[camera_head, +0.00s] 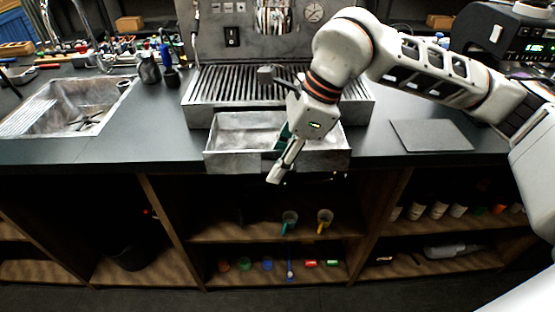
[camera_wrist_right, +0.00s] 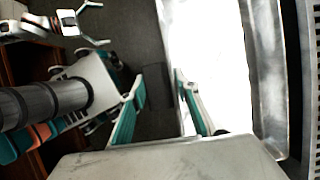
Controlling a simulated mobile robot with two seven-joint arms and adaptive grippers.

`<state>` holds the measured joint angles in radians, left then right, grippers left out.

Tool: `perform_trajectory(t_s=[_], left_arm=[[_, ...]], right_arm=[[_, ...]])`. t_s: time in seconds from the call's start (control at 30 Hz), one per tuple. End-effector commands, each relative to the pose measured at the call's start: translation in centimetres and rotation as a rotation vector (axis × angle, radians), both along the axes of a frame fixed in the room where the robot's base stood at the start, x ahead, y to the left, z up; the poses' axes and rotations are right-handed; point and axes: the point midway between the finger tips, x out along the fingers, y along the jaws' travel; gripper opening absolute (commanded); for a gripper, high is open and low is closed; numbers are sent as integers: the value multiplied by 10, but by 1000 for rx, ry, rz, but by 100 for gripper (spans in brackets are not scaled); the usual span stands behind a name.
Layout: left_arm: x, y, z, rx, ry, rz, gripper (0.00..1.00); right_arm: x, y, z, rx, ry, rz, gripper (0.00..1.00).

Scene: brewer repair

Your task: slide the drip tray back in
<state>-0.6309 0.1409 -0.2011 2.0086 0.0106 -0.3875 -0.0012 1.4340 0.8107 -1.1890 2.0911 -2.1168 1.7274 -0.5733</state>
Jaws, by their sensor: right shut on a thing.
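The drip tray (camera_head: 235,161) is an open metal box, and it sticks out toward me from under the slatted grate of the brewer (camera_head: 205,116). My right gripper (camera_head: 283,160) reaches down over the tray's front wall, right of its middle, and is shut on that wall. In the right wrist view the tray (camera_wrist_right: 268,80) is a bright metal surface at the right, with my right gripper's teal fingers (camera_wrist_right: 158,108) at its edge; the contact is partly hidden. My left gripper (camera_wrist_right: 98,24) shows there at the upper left, fingers apart and empty, away from the tray.
A sink (camera_head: 70,105) is set in the black counter at the left. A dark flat mat (camera_head: 430,134) lies to the right of the tray. Open wooden shelves (camera_head: 260,232) with cups are below. The counter between sink and tray is clear.

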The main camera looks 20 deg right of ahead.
Motion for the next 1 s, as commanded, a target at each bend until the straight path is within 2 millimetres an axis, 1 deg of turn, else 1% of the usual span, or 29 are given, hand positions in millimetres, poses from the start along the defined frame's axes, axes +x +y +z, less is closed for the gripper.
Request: perform_trajectory(t_s=[0.3, 0.97, 1.0], left_arm=[[-5, 0, -4, 0, 10, 0, 100], [-2, 0, -7, 0, 6, 0, 100], [-2, 0, -7, 0, 6, 0, 100]], right_arm=[[0, 0, -3, 1, -2, 1, 0], [0, 0, -10, 1, -1, 0, 0], [0, 0, -10, 1, -1, 0, 33]])
